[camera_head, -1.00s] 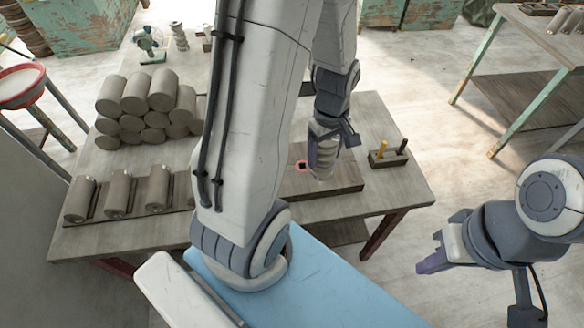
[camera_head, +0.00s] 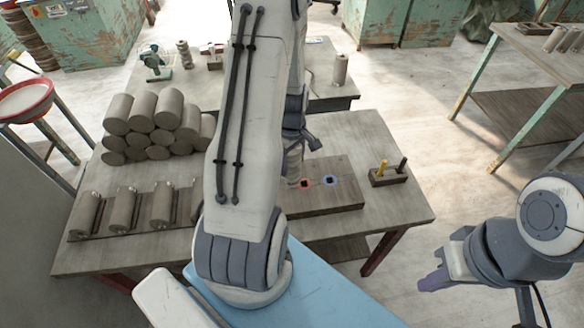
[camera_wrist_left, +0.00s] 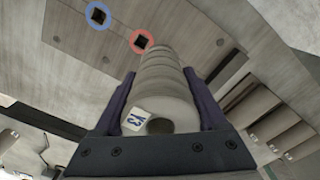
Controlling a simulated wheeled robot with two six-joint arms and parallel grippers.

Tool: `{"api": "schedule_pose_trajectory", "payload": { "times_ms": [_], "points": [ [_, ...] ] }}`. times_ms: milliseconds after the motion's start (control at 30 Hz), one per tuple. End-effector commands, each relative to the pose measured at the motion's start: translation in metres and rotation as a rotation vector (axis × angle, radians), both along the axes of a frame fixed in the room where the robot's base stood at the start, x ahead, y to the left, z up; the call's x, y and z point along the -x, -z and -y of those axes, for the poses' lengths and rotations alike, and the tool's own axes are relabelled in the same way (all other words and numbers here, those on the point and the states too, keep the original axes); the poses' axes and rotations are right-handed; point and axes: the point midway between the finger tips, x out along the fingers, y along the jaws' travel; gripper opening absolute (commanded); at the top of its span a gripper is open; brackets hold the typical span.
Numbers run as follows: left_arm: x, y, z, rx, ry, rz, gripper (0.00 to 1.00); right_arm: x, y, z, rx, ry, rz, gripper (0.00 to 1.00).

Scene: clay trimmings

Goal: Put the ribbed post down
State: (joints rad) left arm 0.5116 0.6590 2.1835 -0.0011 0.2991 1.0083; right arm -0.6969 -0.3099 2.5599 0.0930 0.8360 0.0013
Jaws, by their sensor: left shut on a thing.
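The ribbed post (camera_wrist_left: 158,85) is a pale grey, stepped cylinder with a blue-marked white tag on its near end. My left gripper (camera_wrist_left: 160,76) is shut on it, with a purple finger on each side. In the head view the post (camera_head: 293,168) is partly hidden by my left arm, just left of the red-ringed square hole (camera_head: 305,184) in the wooden board (camera_head: 335,200). A blue-ringed hole (camera_head: 330,180) lies to the right. Whether the post touches the board cannot be seen. My right gripper (camera_head: 436,272) is off the table's right side, its opening unclear.
Stacked clay cylinders (camera_head: 155,115) and a row of cylinders on a rack (camera_head: 125,207) fill the table's left. A small block with yellow and dark pegs (camera_head: 388,176) stands right of the board.

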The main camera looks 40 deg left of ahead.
Motion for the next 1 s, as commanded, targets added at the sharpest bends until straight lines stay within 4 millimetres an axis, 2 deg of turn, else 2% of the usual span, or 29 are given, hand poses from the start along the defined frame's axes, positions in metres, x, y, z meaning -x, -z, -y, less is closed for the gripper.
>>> {"api": "schedule_pose_trajectory", "payload": {
  "times_ms": [333,800,833,867,900,1000],
  "points": [
    [0.0,0.036,0.0,0.001,0.001,-0.001,0.0,0.0,-0.011,0.0,0.0,0.001,0.0,0.0],
    [-0.001,0.045,-0.001,-0.001,0.001,0.001,0.0,0.0,-0.007,0.0,0.0,0.0,0.0,0.0],
    [0.0,0.044,0.0,0.0,0.001,0.0,0.86,0.0,-0.008,0.0,0.0,0.0,0.0,0.0],
    [0.0,0.044,0.0,0.0,0.001,0.0,0.97,0.0,-0.008,0.0,0.0,0.0,0.0,0.0],
    [0.0,0.044,0.0,0.0,0.001,0.0,1.0,0.0,-0.008,0.0,0.0,0.0,0.0,0.0],
    [0.0,0.044,0.0,0.0,0.001,0.0,1.0,0.0,-0.008,0.0,0.0,0.0,0.0,0.0]
  ]
}}
